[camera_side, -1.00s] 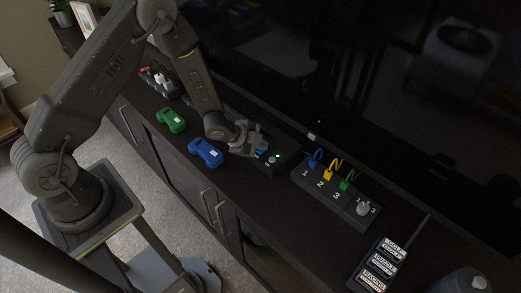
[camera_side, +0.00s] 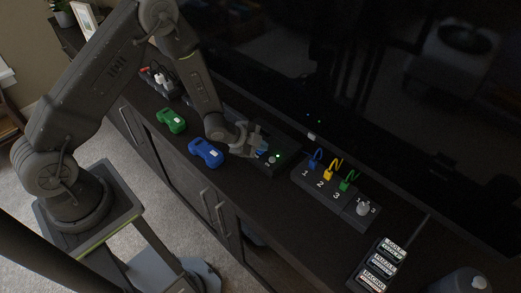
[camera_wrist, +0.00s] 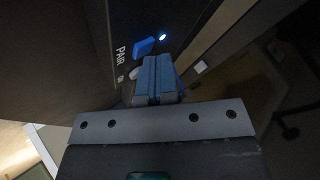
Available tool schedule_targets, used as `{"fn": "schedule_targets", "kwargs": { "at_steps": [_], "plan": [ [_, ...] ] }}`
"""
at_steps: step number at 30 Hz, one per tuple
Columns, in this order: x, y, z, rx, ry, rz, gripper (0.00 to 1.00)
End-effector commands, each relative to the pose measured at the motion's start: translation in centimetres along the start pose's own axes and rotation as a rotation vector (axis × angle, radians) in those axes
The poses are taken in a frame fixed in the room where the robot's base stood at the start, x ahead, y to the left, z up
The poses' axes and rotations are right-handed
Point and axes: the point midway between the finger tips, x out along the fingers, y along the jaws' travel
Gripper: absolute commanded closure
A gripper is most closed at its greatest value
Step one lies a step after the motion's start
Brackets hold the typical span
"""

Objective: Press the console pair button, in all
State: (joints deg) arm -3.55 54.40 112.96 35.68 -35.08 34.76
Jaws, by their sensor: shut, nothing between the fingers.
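The console (camera_side: 266,168) is a dark box in front of the television, with a green light at its right end in the side view. In the wrist view, the word PAIR is printed beside a blue raised piece (camera_wrist: 143,46), which looks like the pair button. A small bluish-white light (camera_wrist: 162,37) glows beside it. My gripper (camera_side: 261,152) is over the console's right end. Its blue fingers are together and empty in the wrist view (camera_wrist: 157,80), close to the blue piece. Whether they touch it cannot be told. A pale round button (camera_wrist: 135,73) is partly behind the fingers.
Green (camera_side: 171,121) and blue (camera_side: 206,153) game controllers lie left of the console. A numbered switch box (camera_side: 325,186) with blue, yellow and green cables and a pale knob stands right. A rack of labelled cartridges (camera_side: 378,265) is farther right. The television screen (camera_side: 400,130) rises behind.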

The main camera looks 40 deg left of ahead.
Motion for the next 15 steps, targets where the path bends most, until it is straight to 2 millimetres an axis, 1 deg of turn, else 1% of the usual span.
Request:
{"fn": "schedule_targets", "kwargs": {
  "at_steps": [8, 15],
  "plan": [
    [-0.94, -0.64, -0.68, 0.001, 0.000, 0.001, 1.00],
    [-1.02, -0.67, -0.72, 0.000, 0.000, 0.001, 1.00]
  ]
}}
